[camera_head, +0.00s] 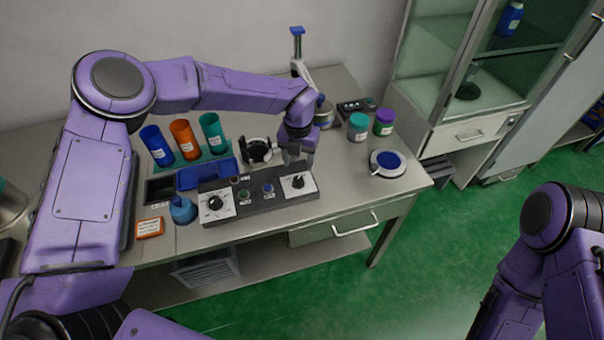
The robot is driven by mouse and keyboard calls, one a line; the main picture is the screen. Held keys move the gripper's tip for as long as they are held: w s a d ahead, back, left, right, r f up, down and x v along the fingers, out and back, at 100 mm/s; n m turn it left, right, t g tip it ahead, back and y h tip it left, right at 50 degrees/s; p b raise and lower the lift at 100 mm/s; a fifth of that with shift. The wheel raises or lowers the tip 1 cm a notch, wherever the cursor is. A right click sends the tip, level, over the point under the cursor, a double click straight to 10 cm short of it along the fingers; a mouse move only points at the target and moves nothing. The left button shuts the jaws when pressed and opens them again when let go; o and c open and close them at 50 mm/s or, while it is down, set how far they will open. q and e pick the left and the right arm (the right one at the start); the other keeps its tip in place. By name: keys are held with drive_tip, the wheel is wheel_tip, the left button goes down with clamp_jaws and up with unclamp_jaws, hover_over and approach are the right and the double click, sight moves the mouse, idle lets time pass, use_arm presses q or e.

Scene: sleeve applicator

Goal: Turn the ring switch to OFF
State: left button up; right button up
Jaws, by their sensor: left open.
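A dark control panel (255,203) lies along the front of the table. It has a white plate with a black knob (215,203) at its left end and another white plate with a black knob (298,182) at its right end. Small buttons and labels sit between them. The lettering is too small to read, so I cannot tell which knob is the ring switch or where it points. My left gripper (297,158) is open, pointing down just behind and above the right knob. I cannot tell whether it touches anything. My right gripper is out of view.
A black ring-shaped device (257,150) stands left of my left gripper. Blue, orange and teal cylinders stand behind a blue tray (205,174). A blue bottle (182,210) and orange box (149,227) are at left. Jars and a round blue-topped device (387,163) are at right.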

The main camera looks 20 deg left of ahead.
sight(299, 177)
use_arm(q)
drive_tip(key=f+b, duration=0.1)
drive_tip(key=s+f, duration=0.1)
drive_tip(key=f, duration=0.1)
drive_tip(key=s+f+b, duration=0.1)
drive_tip(key=shift+s+f+b, duration=0.1)
drive_tip(key=shift+f+b, duration=0.25)
drive_tip(key=shift+w+f, duration=0.85)
drive_tip(key=shift+f, duration=0.15)
drive_tip(key=shift+w, duration=0.15)
drive_tip(key=shift+a+r, duration=0.1)
drive_tip(key=shift+s+r, duration=0.15)
drive_tip(key=shift+s, duration=0.2)
drive_tip(key=shift+c, duration=0.9)
drive_tip(key=c, duration=0.9)
drive_tip(key=shift+o, duration=0.2)
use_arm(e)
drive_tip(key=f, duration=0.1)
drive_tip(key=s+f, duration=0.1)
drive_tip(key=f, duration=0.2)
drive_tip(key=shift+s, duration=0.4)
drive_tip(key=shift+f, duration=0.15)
